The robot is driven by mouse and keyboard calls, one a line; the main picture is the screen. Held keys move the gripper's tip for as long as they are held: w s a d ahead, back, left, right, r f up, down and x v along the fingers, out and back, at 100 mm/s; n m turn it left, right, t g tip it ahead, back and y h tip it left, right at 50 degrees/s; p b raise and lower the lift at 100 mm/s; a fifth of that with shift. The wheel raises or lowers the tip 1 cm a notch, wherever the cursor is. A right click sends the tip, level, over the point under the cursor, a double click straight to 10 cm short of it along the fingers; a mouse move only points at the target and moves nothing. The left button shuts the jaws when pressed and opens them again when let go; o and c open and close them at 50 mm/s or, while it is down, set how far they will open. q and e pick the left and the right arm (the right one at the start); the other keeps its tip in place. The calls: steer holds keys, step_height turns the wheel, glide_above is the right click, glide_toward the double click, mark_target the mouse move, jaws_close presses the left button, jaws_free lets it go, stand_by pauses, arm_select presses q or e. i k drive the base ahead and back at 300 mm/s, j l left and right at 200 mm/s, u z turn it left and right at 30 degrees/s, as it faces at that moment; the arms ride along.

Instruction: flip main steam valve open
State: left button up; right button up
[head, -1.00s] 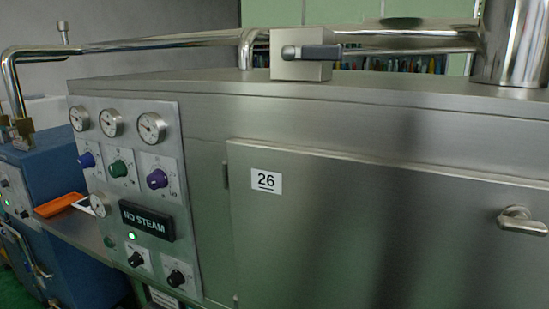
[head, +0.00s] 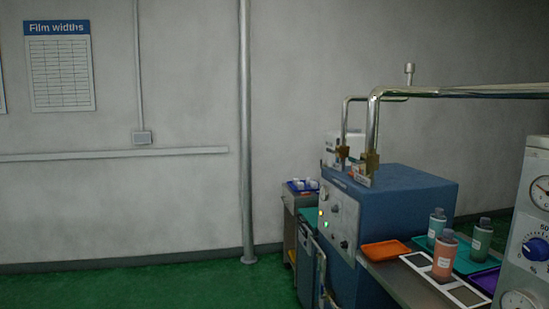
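The block with a dark lever on the steam pipe, seen a second ago, is out of view now. The steel steam pipe (head: 460,91) runs in from the right edge and bends down to the blue boiler (head: 400,190). Brass fittings (head: 368,166) sit at the pipe feet on top of the boiler. I cannot tell whether either has a handle or how it is set. Part of the applicator's gauge panel (head: 520,255) shows at the right edge. Neither of my grippers is in view.
A small cart (head: 295,205) stands left of the boiler. A vertical pipe (head: 246,150) stands by the wall. Green floor (head: 150,290) at left is clear.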

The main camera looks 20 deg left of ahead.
mark_target(352, 160)
steer(key=i+j+u, duration=0.15)
steer(key=i+j+z, duration=0.1)
steer(key=i+j, duration=0.7)
steer(key=i+j+z, duration=0.15)
steer(key=i+j, duration=0.75)
steer(key=i+j+z, duration=0.1)
steer(key=i+j, duration=0.75)
steer(key=j, duration=0.15)
